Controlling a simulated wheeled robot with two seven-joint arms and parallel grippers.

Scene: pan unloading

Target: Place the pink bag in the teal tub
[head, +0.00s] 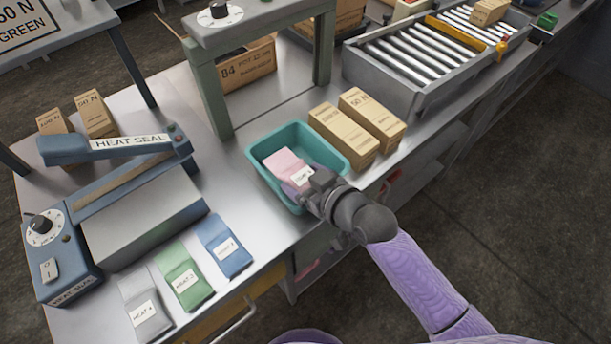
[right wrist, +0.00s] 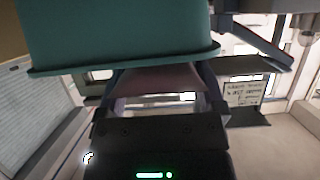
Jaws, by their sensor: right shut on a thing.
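The pink bag (head: 283,163) has a white label and is held by my right gripper (head: 308,184) at the teal tub (head: 318,142). In the head view the bag lies within the tub's opening, tilted, with my gripper over the tub's near right side. In the right wrist view the picture is upside down; the pink bag (right wrist: 165,78) shows between the fingers, partly hidden by the tub's wall (right wrist: 120,35). My right gripper is shut on the bag. Whether the bag touches the tub's floor cannot be told. My left gripper is not in view.
Two cardboard boxes (head: 343,135) stand close to the tub's right. Blue (head: 228,246), green (head: 184,278) and grey (head: 146,305) bags lie at the front left. A heat sealer (head: 130,190) stands left, a grey-green frame (head: 208,85) behind, and a roller conveyor (head: 425,55) at the back right.

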